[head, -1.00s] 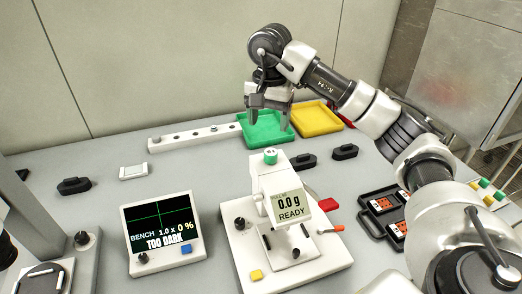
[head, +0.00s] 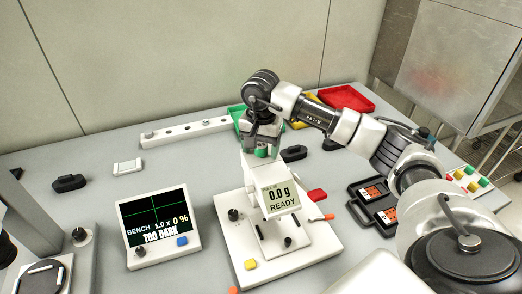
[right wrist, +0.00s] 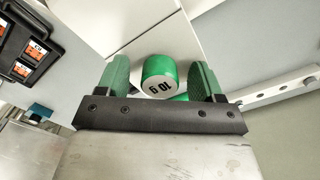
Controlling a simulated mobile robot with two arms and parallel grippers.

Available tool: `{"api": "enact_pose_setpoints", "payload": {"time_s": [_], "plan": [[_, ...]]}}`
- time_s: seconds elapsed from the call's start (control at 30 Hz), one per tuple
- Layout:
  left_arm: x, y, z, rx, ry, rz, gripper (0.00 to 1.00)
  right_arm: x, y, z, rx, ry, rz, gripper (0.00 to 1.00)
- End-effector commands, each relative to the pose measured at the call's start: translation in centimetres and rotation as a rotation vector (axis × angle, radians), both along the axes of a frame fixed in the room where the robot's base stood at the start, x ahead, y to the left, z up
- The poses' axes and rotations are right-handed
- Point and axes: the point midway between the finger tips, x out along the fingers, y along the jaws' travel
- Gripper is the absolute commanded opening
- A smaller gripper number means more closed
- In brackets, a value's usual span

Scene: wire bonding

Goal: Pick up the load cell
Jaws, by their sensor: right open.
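The load cell is a short green cylinder with a pale end marked "10 g" (right wrist: 163,73). In the right wrist view it stands between the two green fingers of my right gripper (right wrist: 163,82), with gaps visible on both sides. In the head view my right gripper (head: 262,148) points down over the top of the white pull tester (head: 250,170), and the load cell (head: 261,153) is largely hidden by the fingers. My right gripper is open. My left gripper is not in view.
The tester's display (head: 281,198) reads 0.0 g READY. A monitor (head: 159,222) reading TOO DARK stands left of it. Green (head: 236,112), yellow (head: 311,122) and red (head: 346,97) trays stand behind. A white rail (head: 186,132) lies at the back. A dark case (head: 357,212) lies to the right.

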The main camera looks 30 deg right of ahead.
Motion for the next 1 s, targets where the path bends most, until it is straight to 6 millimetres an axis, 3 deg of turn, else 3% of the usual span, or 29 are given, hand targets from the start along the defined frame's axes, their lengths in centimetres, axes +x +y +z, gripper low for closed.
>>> {"api": "enact_pose_setpoints", "payload": {"time_s": [0.07,0.43,0.77,1.0], "plan": [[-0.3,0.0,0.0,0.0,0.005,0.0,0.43,0.0,0.0,0.0,0.0,0.0,0.0,0.67],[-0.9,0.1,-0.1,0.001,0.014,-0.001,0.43,0.0,0.0,0.0,0.0,0.0,0.0,0.12],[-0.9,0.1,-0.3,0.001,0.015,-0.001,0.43,0.1,0.0,0.4,0.0,-0.002,0.0,0.11],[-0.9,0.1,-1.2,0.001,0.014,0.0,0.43,0.1,0.0,3.2,0.001,-0.005,0.001,0.11]]}}
